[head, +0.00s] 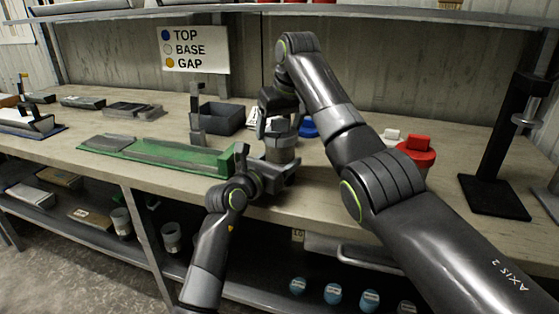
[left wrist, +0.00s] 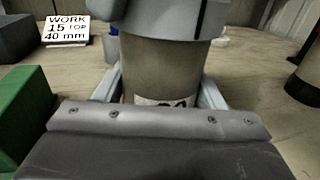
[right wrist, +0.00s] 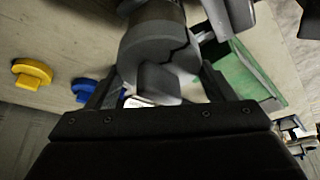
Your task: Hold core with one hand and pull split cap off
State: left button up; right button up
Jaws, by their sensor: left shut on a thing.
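The core (head: 281,149) is a tan-grey upright cylinder near the table's front edge. My left gripper (head: 274,174) is shut around its lower body. The left wrist view shows the core (left wrist: 165,68) between the fingers, with a partly hidden white label low on it. The split cap (head: 281,126) is a grey cap on the core's top; it also shows in the left wrist view (left wrist: 165,18). In the right wrist view the cap (right wrist: 155,45) has a jagged dark crack. My right gripper (right wrist: 158,88) is open, its fingers on either side of the cap; contact is unclear.
A green tray (head: 160,155) lies left of the core, with a dark box (head: 222,118) behind it. A blue cap (head: 308,129) is just behind right; a yellow cap (right wrist: 32,73) lies beyond. A red-lidded container (head: 416,152) and black stand (head: 495,195) are right.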

jog(key=c, duration=0.6)
pick_arm(q)
jog(key=shift+w+f, duration=0.1)
pick_arm(e)
jog(key=shift+w+d+r, duration=0.1)
jog(key=shift+r, duration=0.85)
jog(key=shift+r, duration=0.1)
jog(key=shift+r, duration=2.7)
pick_arm(q)
jog(key=o, duration=1.5)
